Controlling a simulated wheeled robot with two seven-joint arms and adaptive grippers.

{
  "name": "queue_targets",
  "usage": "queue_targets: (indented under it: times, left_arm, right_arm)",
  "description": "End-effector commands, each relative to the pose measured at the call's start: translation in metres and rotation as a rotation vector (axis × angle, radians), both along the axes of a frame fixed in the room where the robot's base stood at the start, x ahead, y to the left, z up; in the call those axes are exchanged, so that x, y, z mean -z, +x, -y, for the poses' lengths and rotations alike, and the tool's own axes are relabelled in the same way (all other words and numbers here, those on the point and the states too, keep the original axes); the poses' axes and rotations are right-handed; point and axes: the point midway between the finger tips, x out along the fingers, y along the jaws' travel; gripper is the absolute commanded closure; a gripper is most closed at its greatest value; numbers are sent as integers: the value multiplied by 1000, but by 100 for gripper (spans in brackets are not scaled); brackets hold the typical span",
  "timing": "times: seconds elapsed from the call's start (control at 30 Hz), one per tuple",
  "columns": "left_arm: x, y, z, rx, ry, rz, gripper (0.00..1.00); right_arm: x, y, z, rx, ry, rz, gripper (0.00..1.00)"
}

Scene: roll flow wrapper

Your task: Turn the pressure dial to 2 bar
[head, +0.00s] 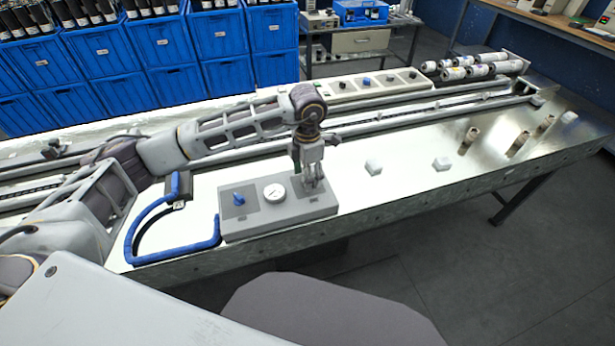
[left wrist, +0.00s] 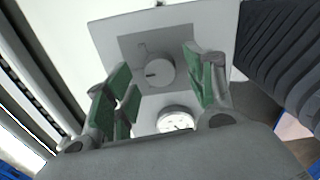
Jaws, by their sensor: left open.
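A grey control box (head: 280,226) sits at the front edge of the bench. It carries a blue knob (head: 238,199) on the left and a round white gauge (head: 274,192) in the middle. My left gripper (head: 313,184) points down over the box's right part. In the left wrist view, a round grey dial (left wrist: 159,73) with a dark pointer mark lies between the open green-padded fingers, on a darker grey panel (left wrist: 130,48). The gauge (left wrist: 175,119) shows beside it. Touch between fingers and dial cannot be told. The gripper mostly hides the dial in the head view. My right gripper is out of view.
A blue bent handle (head: 185,249) lies left of the box. A long panel with knobs (head: 365,85) lies behind. Bare bench surrounds the white blocks.

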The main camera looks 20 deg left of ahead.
Motion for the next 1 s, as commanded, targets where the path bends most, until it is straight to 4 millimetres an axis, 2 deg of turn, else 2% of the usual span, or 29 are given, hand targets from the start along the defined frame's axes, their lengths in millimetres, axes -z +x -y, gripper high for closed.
queue_targets:
  times: [0.6,0.8,1.0]
  left_arm:
    - [-87,1,0,0,0,4,45]
    - [-102,0,0,0,0,3,45]
    - [-105,0,0,0,-1,2,45]
  right_arm:
    - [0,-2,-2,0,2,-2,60]
    - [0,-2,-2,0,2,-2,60]
    - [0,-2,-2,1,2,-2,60]
